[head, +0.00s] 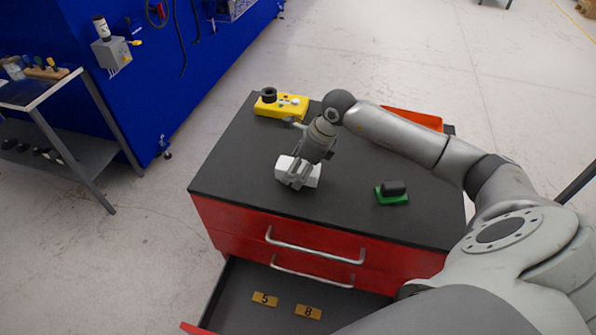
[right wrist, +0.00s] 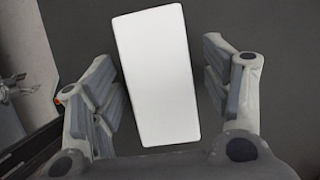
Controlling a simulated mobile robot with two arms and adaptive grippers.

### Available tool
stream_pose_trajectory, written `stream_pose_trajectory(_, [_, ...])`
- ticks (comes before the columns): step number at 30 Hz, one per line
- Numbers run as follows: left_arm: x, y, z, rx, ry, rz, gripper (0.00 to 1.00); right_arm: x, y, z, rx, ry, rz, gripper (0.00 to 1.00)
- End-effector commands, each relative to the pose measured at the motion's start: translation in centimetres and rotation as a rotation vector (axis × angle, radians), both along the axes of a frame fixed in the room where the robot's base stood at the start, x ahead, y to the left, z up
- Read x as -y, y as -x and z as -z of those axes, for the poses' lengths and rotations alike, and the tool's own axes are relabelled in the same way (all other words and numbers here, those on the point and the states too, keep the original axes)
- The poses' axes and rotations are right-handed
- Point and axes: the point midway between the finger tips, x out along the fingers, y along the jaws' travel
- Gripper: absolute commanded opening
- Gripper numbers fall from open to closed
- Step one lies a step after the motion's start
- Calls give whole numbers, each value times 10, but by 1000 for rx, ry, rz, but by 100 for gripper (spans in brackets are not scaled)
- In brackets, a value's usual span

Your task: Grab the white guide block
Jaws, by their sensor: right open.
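The white guide block (head: 284,166) lies on the dark top of the red cabinet, partly hidden behind my right gripper in the head view. My right gripper (head: 297,180) is open and pointed down over the block. In the right wrist view the block (right wrist: 160,77) shows as a plain white rectangle, slightly tilted, between the two fingers of the gripper (right wrist: 160,85). A gap shows on each side, wider on the right, so neither finger touches it there. My left gripper does not show.
A yellow box (head: 293,107) with a black knob stands at the back left of the cabinet top (head: 235,165). A red tray (head: 415,119) is at the back right. A green base with a black piece (head: 392,191) sits right. The open drawer below holds numbered tags (head: 265,299).

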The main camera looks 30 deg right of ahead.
Motion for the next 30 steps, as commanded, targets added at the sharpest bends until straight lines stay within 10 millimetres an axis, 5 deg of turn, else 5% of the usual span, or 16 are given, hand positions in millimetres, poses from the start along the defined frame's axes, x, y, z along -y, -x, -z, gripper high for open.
stream_pose_trajectory(10, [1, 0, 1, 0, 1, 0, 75, 0, 0, 1, 0, 0, 0, 71])
stream_pose_trajectory(23, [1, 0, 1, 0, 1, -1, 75, 0, 0, 1, 0, 0, 0, 17])
stream_pose_trajectory(30, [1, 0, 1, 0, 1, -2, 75, 0, 0, 0, 1, -1, 0, 16])
